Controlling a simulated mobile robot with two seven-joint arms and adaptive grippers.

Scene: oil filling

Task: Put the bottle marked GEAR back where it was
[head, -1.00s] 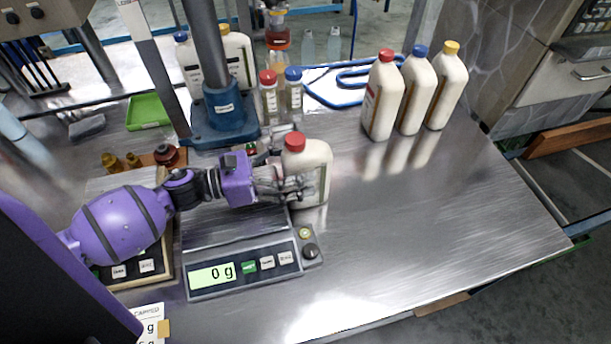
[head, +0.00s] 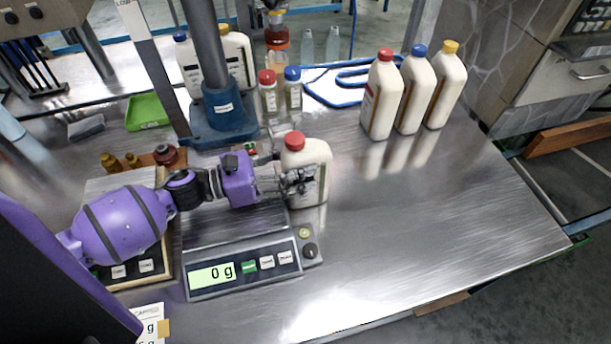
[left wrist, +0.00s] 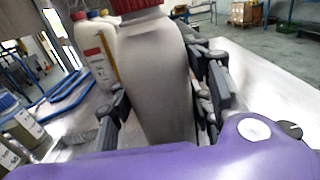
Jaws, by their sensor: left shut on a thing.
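A white bottle with a red cap (head: 311,160) is upright just right of the scale's plate, at or close above the steel table. I cannot read a GEAR mark on it. My left gripper (head: 297,181) is shut on this bottle from the left. In the left wrist view the bottle (left wrist: 154,75) fills the space between the fingers (left wrist: 165,103). Three similar white bottles stand in a row at the back right, with a red cap (head: 382,100), a blue cap (head: 416,95) and a yellow cap (head: 446,90); their marks are not readable. My right gripper is not in view.
The scale (head: 243,274) reads 0 g. Two small sample bottles with red (head: 268,94) and blue (head: 293,91) caps stand behind, near a blue stand base (head: 222,126). A blue hose (head: 345,80) lies at the back. The table (head: 440,210) at right is clear.

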